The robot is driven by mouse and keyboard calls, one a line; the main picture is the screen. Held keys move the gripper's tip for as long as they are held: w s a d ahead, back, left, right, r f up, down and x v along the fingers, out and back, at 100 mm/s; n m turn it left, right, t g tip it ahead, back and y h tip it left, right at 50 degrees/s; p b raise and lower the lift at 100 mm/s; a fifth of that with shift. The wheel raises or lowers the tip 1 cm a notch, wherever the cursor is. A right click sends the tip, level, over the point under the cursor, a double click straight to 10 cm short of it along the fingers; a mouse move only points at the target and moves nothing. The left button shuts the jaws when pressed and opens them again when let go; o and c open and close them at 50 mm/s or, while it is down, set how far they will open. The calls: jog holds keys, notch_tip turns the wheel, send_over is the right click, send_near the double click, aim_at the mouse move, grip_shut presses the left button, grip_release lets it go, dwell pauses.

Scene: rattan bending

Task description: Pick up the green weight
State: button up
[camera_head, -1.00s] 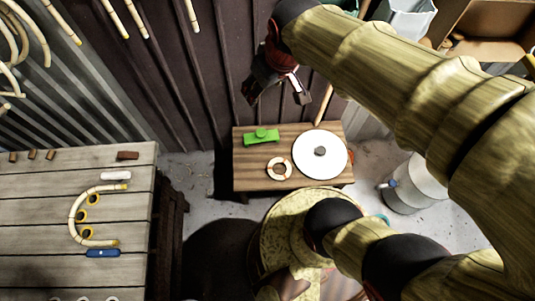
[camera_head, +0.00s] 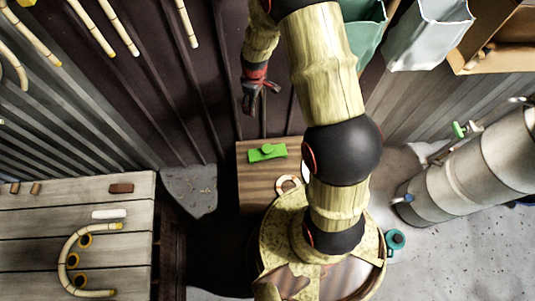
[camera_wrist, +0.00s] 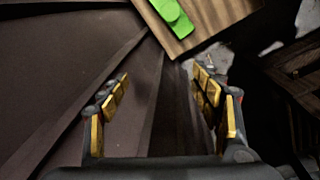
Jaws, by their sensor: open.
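The green weight (camera_head: 267,152) is a flat bright green block with a round knob on top. It lies on a small brown wooden table (camera_head: 258,186) by the dark wall. In the wrist view the green weight (camera_wrist: 174,15) shows at the top, cut by the frame edge, beyond my fingertips. My gripper (camera_head: 262,88) hangs above and behind the table, apart from the weight. In the wrist view my gripper (camera_wrist: 160,90) has its gold-padded fingers spread wide, with nothing between them.
A cream ring (camera_head: 287,183) lies on the table, partly hidden by my arm. A grey workbench (camera_head: 120,235) at left holds a bent rattan piece (camera_head: 66,245). A metal tank (camera_head: 470,175) stands at right. The dark ribbed wall (camera_head: 190,100) is close behind my gripper.

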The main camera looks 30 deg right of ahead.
jog(key=n+g+b, duration=0.1)
jog(key=n, duration=0.1)
send_over(267, 148)
jog(key=w+a, duration=0.1)
jog(key=w, duration=0.3)
notch_tip(267, 148, down, 15)
jog(key=shift+n, duration=0.6)
jog(key=s+f, duration=0.1)
jog(key=f, duration=0.4)
jog(key=s+f+b, duration=0.1)
jog(key=f, duration=0.3)
jog(key=s+f+b, duration=0.1)
jog(key=f, duration=0.4)
jog(key=shift+s+d+f, duration=0.2)
jog(key=shift+d+f, duration=0.1)
jog(key=shift+f, duration=0.05)
jog(key=f, duration=0.1)
jog(key=f+b, duration=0.1)
jog(key=f, duration=0.1)
jog(key=s+f+b, duration=0.1)
jog(key=shift+d+f, duration=0.25)
jog(key=shift+f, duration=0.05)
jog(key=shift+w+f, duration=0.1)
jog(key=shift+f, duration=0.3)
jog(key=shift+r, duration=0.1)
grip_shut()
